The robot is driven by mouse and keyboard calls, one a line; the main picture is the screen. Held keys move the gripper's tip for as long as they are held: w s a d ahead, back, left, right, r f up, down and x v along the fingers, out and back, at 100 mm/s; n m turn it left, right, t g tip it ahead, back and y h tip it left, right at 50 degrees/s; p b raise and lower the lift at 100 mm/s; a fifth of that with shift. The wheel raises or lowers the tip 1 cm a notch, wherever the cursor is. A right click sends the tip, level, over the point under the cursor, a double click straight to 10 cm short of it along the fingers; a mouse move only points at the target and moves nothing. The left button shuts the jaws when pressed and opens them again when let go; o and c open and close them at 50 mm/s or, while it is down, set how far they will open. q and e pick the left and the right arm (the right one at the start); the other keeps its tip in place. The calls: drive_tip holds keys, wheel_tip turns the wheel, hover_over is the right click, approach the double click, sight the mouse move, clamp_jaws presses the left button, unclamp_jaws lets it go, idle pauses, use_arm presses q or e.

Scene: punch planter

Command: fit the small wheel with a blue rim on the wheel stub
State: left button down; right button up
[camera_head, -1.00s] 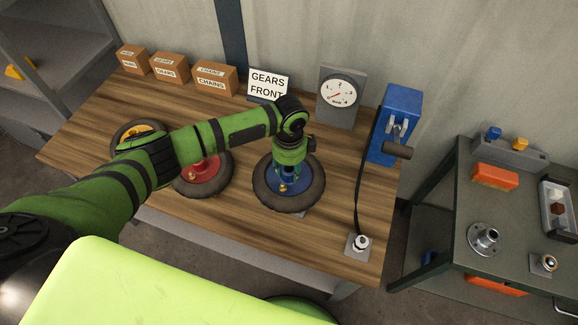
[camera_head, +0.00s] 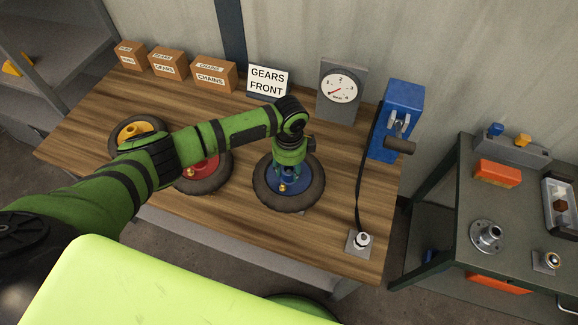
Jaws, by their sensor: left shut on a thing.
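The small wheel with a blue rim (camera_head: 309,193) lies flat at the middle right of the wooden table, its black tyre and part of the blue rim showing. My left gripper (camera_head: 289,178) points down over its hub and is shut on it; the fingertips are partly hidden by the wrist. I cannot tell whether the wheel touches the table. A possible wheel stub is the grey flanged hub (camera_head: 487,236) on the dark green bench at the right. My right gripper is not in view.
A red-rimmed wheel (camera_head: 215,183) and a yellow-rimmed wheel (camera_head: 122,128) lie to the left, partly under my arm. A blue machine (camera_head: 402,105) with a cable to a small plate (camera_head: 359,245) stands at the table's right. A gap separates table and bench.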

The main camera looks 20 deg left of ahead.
use_arm(q)
drive_tip(key=shift+w+f, duration=0.1)
drive_tip(key=shift+f, duration=0.2)
drive_tip(key=c, duration=0.6)
unclamp_jaws()
drive_tip(key=shift+r, duration=0.1)
drive_tip(key=shift+s+f, duration=0.2)
drive_tip(key=shift+s, duration=0.05)
wheel_tip(320, 180, up, 12)
drive_tip(key=shift+w+d+r, duration=0.1)
drive_tip(key=shift+r, duration=0.1)
